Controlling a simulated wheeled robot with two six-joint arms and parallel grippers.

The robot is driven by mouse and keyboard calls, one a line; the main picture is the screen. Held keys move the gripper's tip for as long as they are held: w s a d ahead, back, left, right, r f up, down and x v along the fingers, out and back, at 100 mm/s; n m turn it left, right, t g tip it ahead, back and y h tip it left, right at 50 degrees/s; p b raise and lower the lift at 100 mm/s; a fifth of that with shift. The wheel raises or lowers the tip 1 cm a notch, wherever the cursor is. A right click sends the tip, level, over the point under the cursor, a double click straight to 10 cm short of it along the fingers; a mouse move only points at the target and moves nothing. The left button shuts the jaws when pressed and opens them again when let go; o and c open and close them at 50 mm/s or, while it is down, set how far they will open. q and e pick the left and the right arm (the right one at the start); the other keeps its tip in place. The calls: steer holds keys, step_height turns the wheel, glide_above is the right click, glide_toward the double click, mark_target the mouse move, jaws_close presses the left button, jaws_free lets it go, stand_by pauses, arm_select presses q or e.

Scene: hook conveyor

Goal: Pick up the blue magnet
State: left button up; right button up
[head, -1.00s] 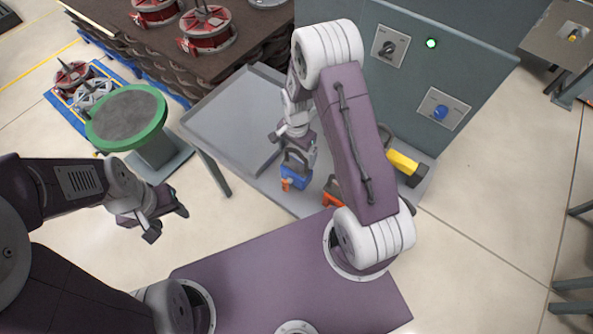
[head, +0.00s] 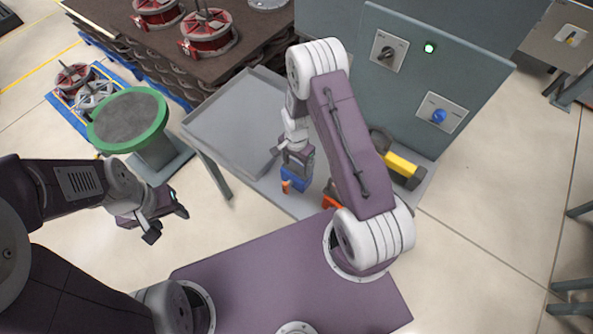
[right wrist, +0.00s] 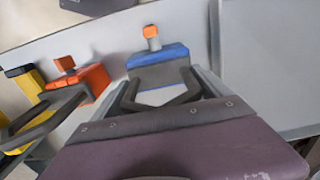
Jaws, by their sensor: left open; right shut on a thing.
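The blue magnet (head: 295,179) has a blue body, a dark handle on top and a small orange knob on its side. It stands on the grey table and also shows in the right wrist view (right wrist: 158,56). My right gripper (head: 294,155) is over it, shut on its handle. In the right wrist view the fingers (right wrist: 160,95) reach the handle, and the orange knob points away from the gripper. Whether the magnet touches the table is hard to tell. My left gripper (head: 164,218) is open and empty, off to the left over the floor.
An orange magnet (right wrist: 88,84) and a yellow one (right wrist: 24,97) stand beside the blue one, partly behind my right arm in the head view. A grey control panel (head: 420,90) stands behind. A green-rimmed round stand (head: 162,103) is at left. The grey tabletop (head: 235,110) is clear at left.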

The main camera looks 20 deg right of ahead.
steer(key=shift+r, duration=0.1)
steer(key=shift+w+r, duration=0.1)
steer(key=shift+r, duration=0.65)
steer(key=r, duration=0.1)
steer(key=r+b, duration=0.1)
steer(key=shift+d+r, duration=0.2)
steer(key=shift+r, duration=0.1)
steer(key=d+r+b, duration=0.2)
steer(key=d+r, duration=0.5)
steer(key=d, duration=0.4)
steer(key=shift+w+d, duration=0.2)
steer(key=shift+w, duration=0.15)
steer(key=shift+a+f+b, duration=0.1)
steer(key=shift+a+b, duration=0.05)
steer(key=shift+b, duration=0.15)
